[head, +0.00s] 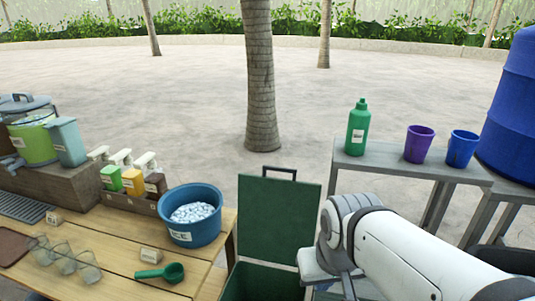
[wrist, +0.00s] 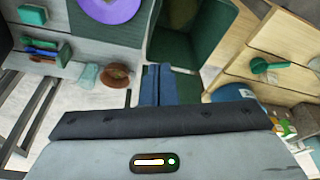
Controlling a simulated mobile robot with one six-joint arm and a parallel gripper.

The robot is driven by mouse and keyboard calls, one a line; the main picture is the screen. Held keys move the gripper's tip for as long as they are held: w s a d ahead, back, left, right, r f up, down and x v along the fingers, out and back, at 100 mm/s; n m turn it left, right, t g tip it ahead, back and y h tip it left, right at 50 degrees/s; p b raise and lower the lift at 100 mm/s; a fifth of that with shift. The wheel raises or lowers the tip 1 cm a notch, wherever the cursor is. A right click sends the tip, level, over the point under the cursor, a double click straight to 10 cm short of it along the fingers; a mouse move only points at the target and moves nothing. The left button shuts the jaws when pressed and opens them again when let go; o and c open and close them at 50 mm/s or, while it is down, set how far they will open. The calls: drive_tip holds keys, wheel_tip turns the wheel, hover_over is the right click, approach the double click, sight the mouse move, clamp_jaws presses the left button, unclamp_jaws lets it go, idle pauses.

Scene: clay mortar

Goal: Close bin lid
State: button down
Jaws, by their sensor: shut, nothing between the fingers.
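The dark green bin (head: 262,284) stands on the floor between the wooden table and the grey shelf. Its lid (head: 279,220) is open and stands about upright at the far side, with a dark handle (head: 280,172) on its top edge. In the wrist view the open bin (wrist: 196,28) shows its inside, and part of the lid (wrist: 186,86) shows beside my fingers. My gripper (wrist: 158,72) is shut and empty, its blue fingertips overlapping the bin area in that view. I cannot tell whether they touch the lid. In the head view my fingers are not visible.
The wooden table (head: 115,257) at left holds a blue ice bucket (head: 190,216), a green scoop (head: 162,272) and glasses. The grey shelf (head: 415,165) at right holds a green bottle (head: 357,128) and two cups. A tree trunk (head: 259,80) rises behind the bin.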

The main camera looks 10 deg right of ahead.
drive_tip(key=w+r+m+h, duration=0.1)
drive_tip(key=w+r, duration=0.3)
drive_tip(key=w, duration=0.9)
drive_tip(key=w+r+m, duration=0.1)
drive_tip(key=w+r, duration=0.4)
drive_tip(key=w, duration=0.8)
drive_tip(key=w+f, duration=0.1)
drive_tip(key=w, duration=0.6)
drive_tip(key=w+f+m+t, duration=0.1)
drive_tip(key=w, duration=0.6)
drive_tip(key=w+m, duration=0.1)
drive_tip(key=w, duration=0.6)
drive_tip(key=shift+d+f+t+h+b, duration=0.15)
drive_tip(key=shift+f+t+h+b, duration=0.15)
drive_tip(key=shift+f+t+h, duration=0.1)
drive_tip(key=w+p+x, duration=0.1)
drive_tip(key=p+x, duration=0.1)
drive_tip(key=x, duration=0.8)
drive_tip(key=shift+s+a+r, duration=0.1)
drive_tip(key=shift+s+a, duration=0.1)
drive_tip(key=shift+s, duration=0.5)
drive_tip(key=shift+s+a+r, duration=0.15)
drive_tip(key=shift+s+a, duration=0.1)
drive_tip(key=shift+s, duration=0.4)
drive_tip(key=shift+s+a+r, duration=0.1)
drive_tip(key=shift+s+a, duration=0.1)
drive_tip(key=shift+s, duration=0.5)
